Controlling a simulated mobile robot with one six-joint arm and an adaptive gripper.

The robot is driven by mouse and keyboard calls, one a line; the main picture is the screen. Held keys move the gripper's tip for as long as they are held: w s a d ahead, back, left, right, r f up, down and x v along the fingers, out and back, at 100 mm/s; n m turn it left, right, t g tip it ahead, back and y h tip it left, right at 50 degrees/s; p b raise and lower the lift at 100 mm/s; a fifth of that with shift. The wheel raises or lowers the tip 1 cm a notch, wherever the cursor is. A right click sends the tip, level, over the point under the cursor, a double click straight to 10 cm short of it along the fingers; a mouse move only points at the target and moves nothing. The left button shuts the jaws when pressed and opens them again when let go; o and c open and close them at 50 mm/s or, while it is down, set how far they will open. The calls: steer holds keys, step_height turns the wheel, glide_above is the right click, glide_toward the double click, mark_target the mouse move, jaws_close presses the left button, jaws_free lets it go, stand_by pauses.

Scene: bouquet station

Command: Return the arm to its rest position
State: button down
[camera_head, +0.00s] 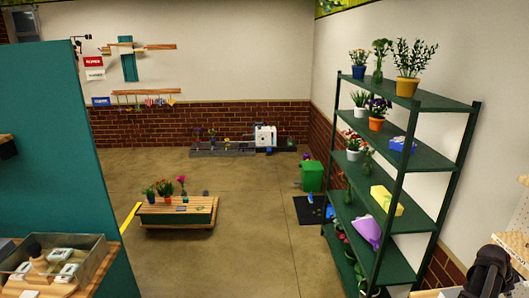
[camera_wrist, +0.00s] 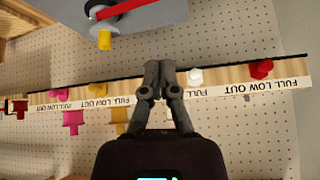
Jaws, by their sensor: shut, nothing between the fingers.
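My gripper (camera_wrist: 158,72) is in the wrist view, its two grey fingers together and nothing between them. The fingertips appear over a wooden rail (camera_wrist: 225,80) with repeated "FULL LOW OUT" labels; whether they touch it I cannot tell. A white peg (camera_wrist: 195,76) and a red peg (camera_wrist: 261,69) sit on the rail to the right of the fingers. Pink and yellow pieces sit to the left. In the head view a dark part at the lower right looks like my arm; the fingers cannot be made out there.
A pegboard (camera_wrist: 235,135) lies behind the rail. A grey object (camera_wrist: 150,22) with a red bar is at the top. In the head view a green shelf (camera_head: 440,103) with potted plants stands right, a teal partition (camera_head: 50,130) left. Open floor (camera_head: 260,255) lies between.

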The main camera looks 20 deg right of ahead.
steer(key=w+a+f+n+t+y+b, duration=0.1)
steer(key=w+a+f+n+b, duration=0.25)
steer(key=w+a, duration=0.55)
steer(key=w+a+f+n+t+y+b, duration=0.1)
steer(key=w+a+f+n+b, duration=0.2)
steer(key=w+a, duration=0.6)
steer(key=w+a+f+n+t+y+b, duration=0.15)
steer(key=w+a+f+n, duration=0.35)
steer(key=a, duration=0.7)
steer(key=w+a+f+n+y+b, duration=0.1)
steer(key=a+f+n+b, duration=0.4)
steer(key=a, duration=1.4)
steer(key=a+f+n+g+y+b, duration=0.1)
steer(key=a+f+n+b, duration=0.4)
steer(key=a, duration=1.3)
steer(key=shift+w+a+n+y, duration=0.35)
steer(key=shift+n+y, duration=0.3)
steer(key=shift+y, duration=0.1)
